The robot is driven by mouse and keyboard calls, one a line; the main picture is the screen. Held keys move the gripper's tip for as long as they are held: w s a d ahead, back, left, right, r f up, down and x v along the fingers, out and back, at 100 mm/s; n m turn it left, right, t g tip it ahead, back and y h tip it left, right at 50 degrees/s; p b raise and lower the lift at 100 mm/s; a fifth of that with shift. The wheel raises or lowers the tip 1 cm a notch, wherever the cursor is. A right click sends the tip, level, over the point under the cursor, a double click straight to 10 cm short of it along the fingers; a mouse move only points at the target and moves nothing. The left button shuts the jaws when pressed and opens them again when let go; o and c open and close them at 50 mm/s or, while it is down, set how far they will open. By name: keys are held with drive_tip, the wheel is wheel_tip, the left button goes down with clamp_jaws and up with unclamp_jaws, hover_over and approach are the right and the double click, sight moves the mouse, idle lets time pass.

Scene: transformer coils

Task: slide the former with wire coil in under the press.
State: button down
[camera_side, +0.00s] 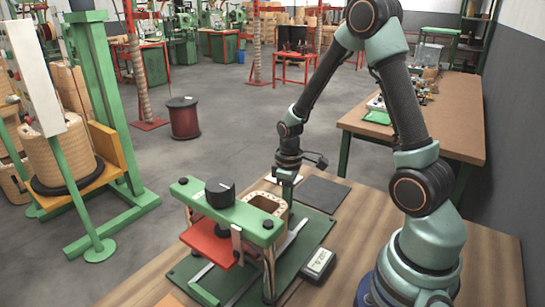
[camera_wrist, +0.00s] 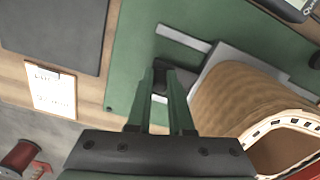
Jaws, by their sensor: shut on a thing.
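The former with wire coil (camera_side: 268,200), tan with a pale many-sided flange, stands just behind the press's green top beam in the side view. It fills the right of the wrist view (camera_wrist: 235,100), on a grey plate (camera_wrist: 212,58). The press (camera_side: 222,211) has a green beam, a black knob (camera_side: 220,192) and a red plate (camera_side: 208,240) below. My gripper (camera_wrist: 165,84) points down beside the coil, shut on a small dark handle (camera_wrist: 160,86) at the plate's edge. In the side view the gripper (camera_side: 287,184) is behind the coil; its fingertips are hidden there.
The press stands on a green base (camera_side: 318,228) with grey rails (camera_side: 292,236). A dark mat (camera_side: 322,193), a clipboard (camera_wrist: 50,90) and a small meter (camera_side: 318,263) lie around it. A green stand with a large coil (camera_side: 60,155) is at the left.

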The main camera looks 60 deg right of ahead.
drive_tip(key=a, duration=1.1)
drive_tip(key=shift+a, duration=0.2)
drive_tip(key=c, duration=0.8)
unclamp_jaws()
drive_tip(key=shift+c, duration=0.2)
drive_tip(key=shift+w+r, duration=0.1)
drive_tip(key=shift+r, duration=0.5)
wheel_tip(320, 180, up, 11)
